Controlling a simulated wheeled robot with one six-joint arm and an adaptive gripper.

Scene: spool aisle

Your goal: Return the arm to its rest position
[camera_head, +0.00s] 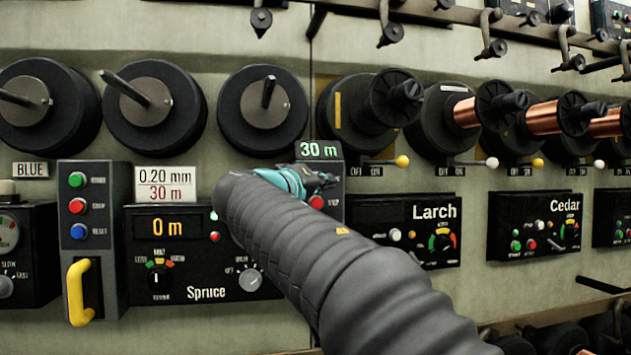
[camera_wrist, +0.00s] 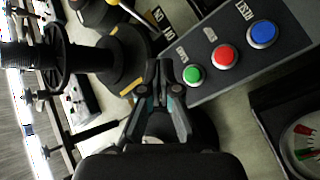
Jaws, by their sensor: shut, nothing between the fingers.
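My gripper (camera_wrist: 163,68) is shut and empty in the wrist view, its fingertips close to the green button (camera_wrist: 193,74) of a grey button panel (camera_wrist: 222,87). Whether they touch the button I cannot tell. A red button (camera_wrist: 225,54) and a blue button (camera_wrist: 262,33) are farther along that panel. In the head view, my arm reaches up from the lower right toward a "30 m" panel (camera_head: 320,150) between the Spruce and Larch units.
The Spruce unit (camera_head: 182,281) shows "0 m". A yellow handle (camera_head: 76,292) juts out at left. Black spools (camera_head: 262,110) and copper spools (camera_head: 544,113) project from the wall above. The Larch unit (camera_head: 390,212) is right of the arm.

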